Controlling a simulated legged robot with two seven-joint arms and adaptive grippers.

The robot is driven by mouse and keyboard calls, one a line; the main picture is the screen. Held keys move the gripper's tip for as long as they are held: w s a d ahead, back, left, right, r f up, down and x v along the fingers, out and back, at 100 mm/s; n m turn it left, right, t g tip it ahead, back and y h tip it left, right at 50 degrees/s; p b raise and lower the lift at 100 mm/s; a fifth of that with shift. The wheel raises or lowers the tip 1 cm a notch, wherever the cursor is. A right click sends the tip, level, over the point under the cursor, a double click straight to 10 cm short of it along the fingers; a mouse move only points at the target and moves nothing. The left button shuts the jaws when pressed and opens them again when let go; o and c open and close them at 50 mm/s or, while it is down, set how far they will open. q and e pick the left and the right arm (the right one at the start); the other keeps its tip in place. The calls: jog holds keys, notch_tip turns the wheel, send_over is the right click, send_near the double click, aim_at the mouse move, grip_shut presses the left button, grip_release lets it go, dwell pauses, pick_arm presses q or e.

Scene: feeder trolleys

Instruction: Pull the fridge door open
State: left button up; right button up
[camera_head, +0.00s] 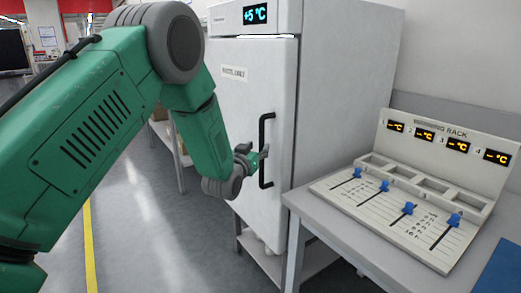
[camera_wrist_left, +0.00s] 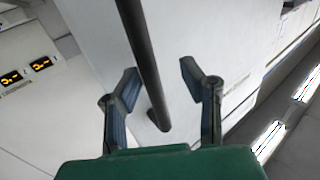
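The fridge (camera_head: 255,110) is a white upright cabinet with a "+5 °C" display, and its door (camera_head: 240,130) looks closed. A black vertical bar handle (camera_head: 263,150) is on the right side of the door. My left gripper (camera_head: 258,152) is at the handle, at about mid-height. In the left wrist view the handle (camera_wrist_left: 143,60) runs between the two fingers of my left gripper (camera_wrist_left: 160,85), which stand apart with gaps on both sides of the bar. The gripper is open. My right gripper is in neither view.
A grey table (camera_head: 330,222) stands right of the fridge, with a warming rack (camera_head: 440,150) with blue sliders on it. The fridge sits on a low stand (camera_head: 262,258). The floor (camera_head: 150,240) left of the fridge is clear, with a yellow line (camera_head: 89,245).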

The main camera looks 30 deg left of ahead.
pick_arm(q)
jog(key=shift+w, duration=0.75)
jog(key=shift+w+d+r, duration=0.1)
jog(key=shift+d+r, duration=0.2)
jog(key=shift+d, duration=0.4)
jog(key=shift+a, duration=0.1)
jog(key=c, duration=0.8)
jog(key=shift+a+f, duration=0.15)
jog(key=shift+a, duration=0.25)
grip_shut()
jog(key=shift+s, duration=0.2)
